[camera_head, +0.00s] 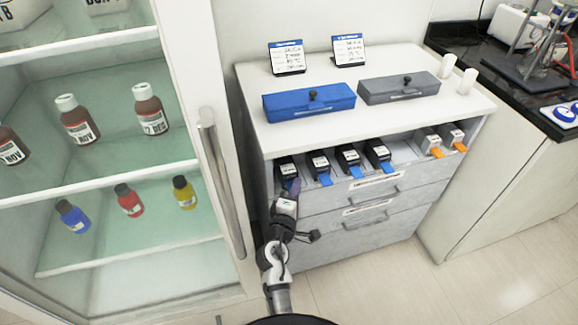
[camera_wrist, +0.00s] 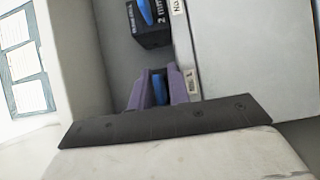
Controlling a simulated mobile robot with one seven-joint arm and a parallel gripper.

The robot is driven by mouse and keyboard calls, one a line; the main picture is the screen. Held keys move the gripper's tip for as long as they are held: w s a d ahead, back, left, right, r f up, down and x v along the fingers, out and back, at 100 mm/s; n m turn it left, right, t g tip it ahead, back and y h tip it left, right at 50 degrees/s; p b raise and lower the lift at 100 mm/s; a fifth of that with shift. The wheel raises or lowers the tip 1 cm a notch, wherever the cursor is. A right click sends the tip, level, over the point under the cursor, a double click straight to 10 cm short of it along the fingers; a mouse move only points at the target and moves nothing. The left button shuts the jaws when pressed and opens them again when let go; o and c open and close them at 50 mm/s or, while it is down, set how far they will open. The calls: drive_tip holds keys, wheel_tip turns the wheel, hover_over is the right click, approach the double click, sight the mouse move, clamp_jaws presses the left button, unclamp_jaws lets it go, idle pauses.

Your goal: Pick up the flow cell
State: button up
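Several dark cartridge-like pieces with blue tabs stand in a row in the cabinet's open bay; I take the flow cell to be the leftmost one (camera_head: 286,168), by my gripper. My gripper (camera_head: 291,187) reaches up to its front. In the wrist view, my gripper's purple fingers (camera_wrist: 159,92) stand apart, one on each side of a blue tab (camera_wrist: 159,86). I see no clear contact; the fingers look open. The body behind the tab is mostly hidden in this view. A neighbouring dark piece (camera_wrist: 150,32) with a blue tab shows above the fingers.
Two paler pieces with orange tabs (camera_head: 437,152) stand at the bay's right end. The cabinet top (camera_head: 300,130) carries a blue box (camera_head: 309,103), a grey box (camera_head: 398,88), two label stands and two white cylinders. A glass-door fridge (camera_head: 222,185) stands close on the left. Floor is clear in front.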

drive_tip(key=shift+s+r, duration=0.1)
drive_tip(key=shift+s, duration=0.05)
drive_tip(key=shift+c, duration=0.5)
clamp_jaws()
drive_tip(key=shift+r, duration=0.1)
